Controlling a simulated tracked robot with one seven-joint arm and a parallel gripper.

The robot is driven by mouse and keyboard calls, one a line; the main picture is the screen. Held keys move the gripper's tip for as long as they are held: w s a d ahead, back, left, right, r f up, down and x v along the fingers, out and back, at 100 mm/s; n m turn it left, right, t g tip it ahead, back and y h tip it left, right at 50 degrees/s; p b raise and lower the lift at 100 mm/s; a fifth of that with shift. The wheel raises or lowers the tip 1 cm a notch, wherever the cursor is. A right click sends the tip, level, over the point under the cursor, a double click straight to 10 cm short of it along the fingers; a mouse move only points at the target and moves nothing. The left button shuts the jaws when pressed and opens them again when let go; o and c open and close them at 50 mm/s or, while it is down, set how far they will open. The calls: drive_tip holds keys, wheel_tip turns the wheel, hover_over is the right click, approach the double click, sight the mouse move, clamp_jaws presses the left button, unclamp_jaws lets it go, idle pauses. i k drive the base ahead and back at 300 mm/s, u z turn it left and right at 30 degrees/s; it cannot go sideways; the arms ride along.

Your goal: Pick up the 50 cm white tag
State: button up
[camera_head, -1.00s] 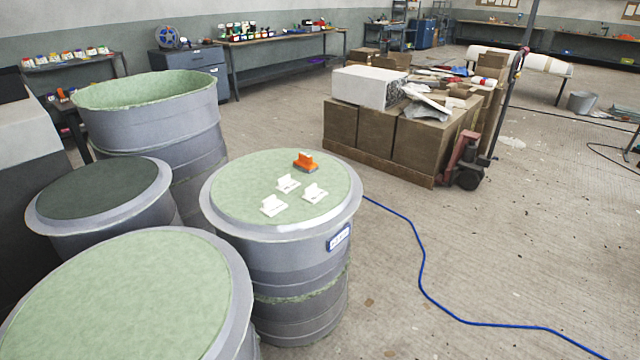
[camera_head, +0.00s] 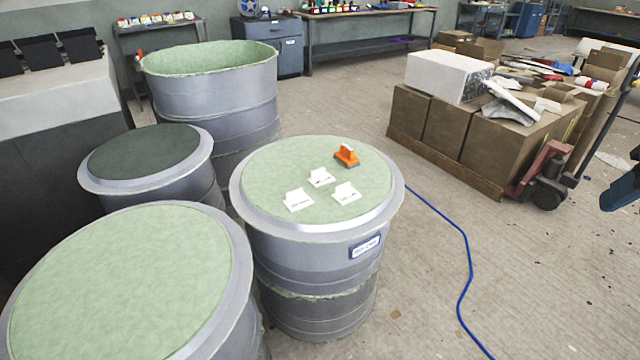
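Three small white tags stand on the pale green top of the middle mould (camera_head: 268,160): a left tag (camera_head: 298,199), a rear tag (camera_head: 320,177) and a right tag (camera_head: 346,192). Each has a raised back and a flat front with dark print. The print is too small to read, so I cannot tell which one is the 50 cm tag. A dark blue part (camera_head: 622,188) shows at the right edge, cut off by the frame. It looks like the end of my arm, well away from the tags. Its fingers cannot be made out.
An orange-handled tool (camera_head: 346,155) lies behind the tags on the same mould. Other moulds stand close on the left, one of them taller (camera_head: 210,105). A loaded pallet (camera_head: 455,140) stands at the right. A blue hose (camera_head: 468,270) crosses the otherwise open floor.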

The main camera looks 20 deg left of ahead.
sight(344, 194)
drive_tip(key=u, duration=0.55)
drive_tip(key=i, duration=1.1)
drive_tip(key=u, duration=0.6)
drive_tip(key=k, duration=0.9)
drive_tip(key=u, duration=0.2)
drive_tip(key=i, duration=0.9)
drive_tip(key=z, duration=0.1)
